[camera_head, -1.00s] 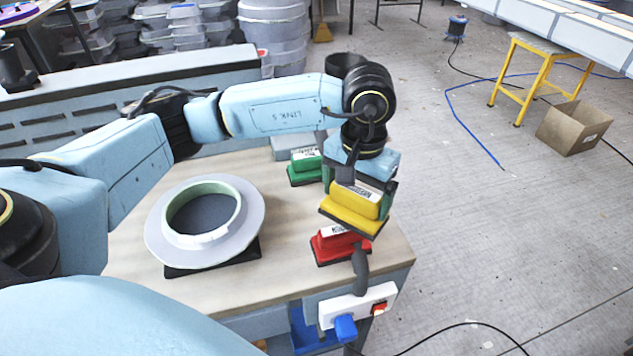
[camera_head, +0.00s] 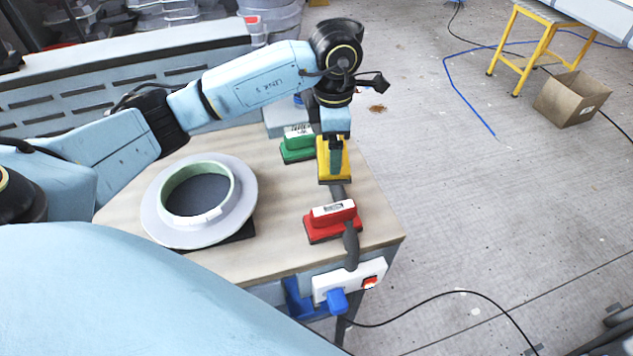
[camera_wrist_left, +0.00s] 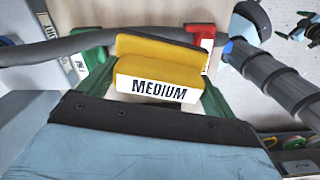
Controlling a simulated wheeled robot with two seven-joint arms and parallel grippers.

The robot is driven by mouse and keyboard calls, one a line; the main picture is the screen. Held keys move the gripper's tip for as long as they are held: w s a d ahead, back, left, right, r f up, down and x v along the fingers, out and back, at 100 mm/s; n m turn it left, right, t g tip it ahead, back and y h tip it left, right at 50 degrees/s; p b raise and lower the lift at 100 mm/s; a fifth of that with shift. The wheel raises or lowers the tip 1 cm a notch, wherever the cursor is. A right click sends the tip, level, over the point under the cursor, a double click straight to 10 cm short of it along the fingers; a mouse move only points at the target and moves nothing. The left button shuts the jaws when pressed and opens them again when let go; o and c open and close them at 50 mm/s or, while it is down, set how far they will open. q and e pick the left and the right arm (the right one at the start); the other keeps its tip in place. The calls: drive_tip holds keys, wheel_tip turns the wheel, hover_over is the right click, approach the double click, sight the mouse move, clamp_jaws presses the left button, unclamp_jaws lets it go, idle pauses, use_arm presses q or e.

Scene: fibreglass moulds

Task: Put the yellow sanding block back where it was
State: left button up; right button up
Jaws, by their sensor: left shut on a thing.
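The yellow sanding block (camera_head: 323,165) is in my left gripper (camera_head: 335,150), whose jaws are shut on it. In the head view it is between the green block (camera_head: 298,143) and the red block (camera_head: 333,221), near the table's right edge. I cannot tell whether its dark base touches the table. In the left wrist view the yellow block (camera_wrist_left: 160,50) shows a white label reading MEDIUM, with a gripper finger (camera_wrist_left: 216,100) beside it. The red block (camera_wrist_left: 201,38) is partly hidden behind it there. My right gripper is not in view.
A dark hose (camera_head: 350,240) runs along the table's right side, close to the blocks. A grey ring mould (camera_head: 245,190) stands on the left of the wooden tabletop (camera_head: 275,255). A white socket box (camera_head: 335,288) is at the front edge.

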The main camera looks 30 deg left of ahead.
sight(317, 143)
use_arm(q)
drive_tip(key=n, duration=0.2)
drive_tip(key=a+n, duration=0.1)
drive_tip(key=n, duration=0.2)
drive_tip(key=shift+w+a+p, duration=0.2)
drive_tip(key=shift+p, duration=0.1)
drive_tip(key=n, duration=0.3)
drive_tip(key=shift+w+a+f, duration=0.1)
drive_tip(key=shift+a+f, duration=0.05)
drive_tip(key=shift+a, duration=0.2)
drive_tip(key=n, duration=0.2)
drive_tip(key=a+n+p, duration=0.1)
drive_tip(key=n, duration=0.1)
drive_tip(key=shift+w+f, duration=0.1)
drive_tip(key=shift+f, duration=0.05)
drive_tip(key=n, duration=0.2)
drive_tip(key=a+n, duration=0.1)
drive_tip(key=n, duration=0.1)
drive_tip(key=shift+a+f, duration=0.1)
drive_tip(key=shift+f, duration=0.5)
wheel_tip(317, 143, down, 9)
drive_tip(key=shift+r+p, duration=0.1)
drive_tip(key=shift+p, duration=0.2)
drive_tip(key=shift+f, duration=0.25)
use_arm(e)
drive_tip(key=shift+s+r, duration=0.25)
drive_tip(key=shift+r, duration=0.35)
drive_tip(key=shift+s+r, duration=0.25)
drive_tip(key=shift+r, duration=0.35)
